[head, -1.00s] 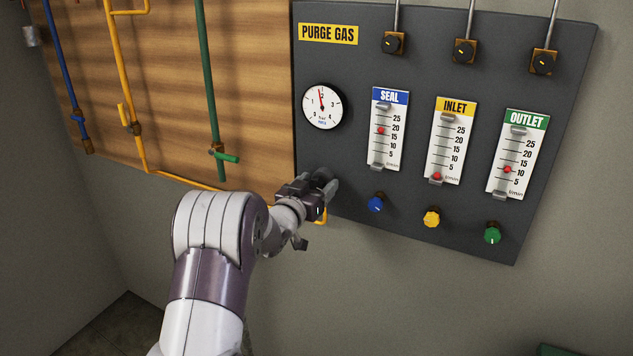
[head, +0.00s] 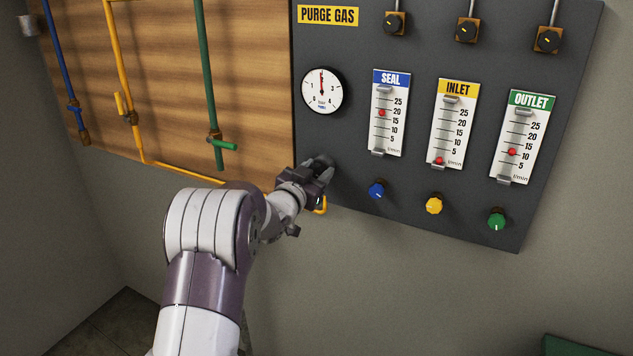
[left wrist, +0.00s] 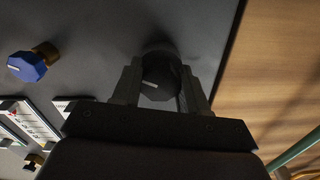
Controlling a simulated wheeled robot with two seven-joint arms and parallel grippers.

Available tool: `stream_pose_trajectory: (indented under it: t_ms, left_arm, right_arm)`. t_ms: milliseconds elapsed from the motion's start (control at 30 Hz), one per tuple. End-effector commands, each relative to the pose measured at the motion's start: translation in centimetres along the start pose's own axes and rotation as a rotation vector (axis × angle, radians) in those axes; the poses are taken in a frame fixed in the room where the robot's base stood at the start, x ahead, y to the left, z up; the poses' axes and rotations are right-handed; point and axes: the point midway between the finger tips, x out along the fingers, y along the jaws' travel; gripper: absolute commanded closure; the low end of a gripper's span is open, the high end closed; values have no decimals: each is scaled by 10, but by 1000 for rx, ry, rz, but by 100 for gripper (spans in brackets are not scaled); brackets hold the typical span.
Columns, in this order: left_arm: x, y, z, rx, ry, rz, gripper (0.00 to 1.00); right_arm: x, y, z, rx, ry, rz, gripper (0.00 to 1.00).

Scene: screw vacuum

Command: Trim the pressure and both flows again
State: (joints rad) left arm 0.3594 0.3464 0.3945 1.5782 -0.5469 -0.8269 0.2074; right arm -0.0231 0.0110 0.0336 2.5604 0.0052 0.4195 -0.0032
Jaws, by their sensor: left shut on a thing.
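My left gripper (head: 322,172) is shut on a black knob (left wrist: 160,75) with a white mark, below the pressure gauge (head: 322,91); the fingers hide most of the knob in the head view. The gauge needle points nearly straight up. My right gripper is not visible.
Three black valve knobs on brass blocks sit along the panel's top, one above INLET (head: 467,29). Left of the panel, blue, yellow and green pipes (head: 208,80) run on a wooden board. The space in front of the lower panel, right of my gripper, is clear.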

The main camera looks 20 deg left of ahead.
Motion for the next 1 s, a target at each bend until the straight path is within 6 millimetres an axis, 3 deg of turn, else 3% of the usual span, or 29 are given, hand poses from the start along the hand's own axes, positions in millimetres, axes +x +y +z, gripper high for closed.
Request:
stream_pose_trajectory:
  t_ms: [233,267,300,333,667,767,1000]
  left_arm:
    - [0,-1,-4,5,6,0,87]
    - [0,-1,-4,5,6,0,47]
    - [0,-1,-4,5,5,0,34]
    - [0,-1,-4,4,5,0,31]
    - [-4,0,-2,3,1,0,31]
    - [-18,0,-1,4,2,0,31]
    - [-81,0,0,4,2,-3,31]
  right_arm:
    - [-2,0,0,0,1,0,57]
    - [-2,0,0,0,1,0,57]
    - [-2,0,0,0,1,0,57]
    - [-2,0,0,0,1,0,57]
    - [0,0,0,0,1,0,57]
    - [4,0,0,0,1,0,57]
    - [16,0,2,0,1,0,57]
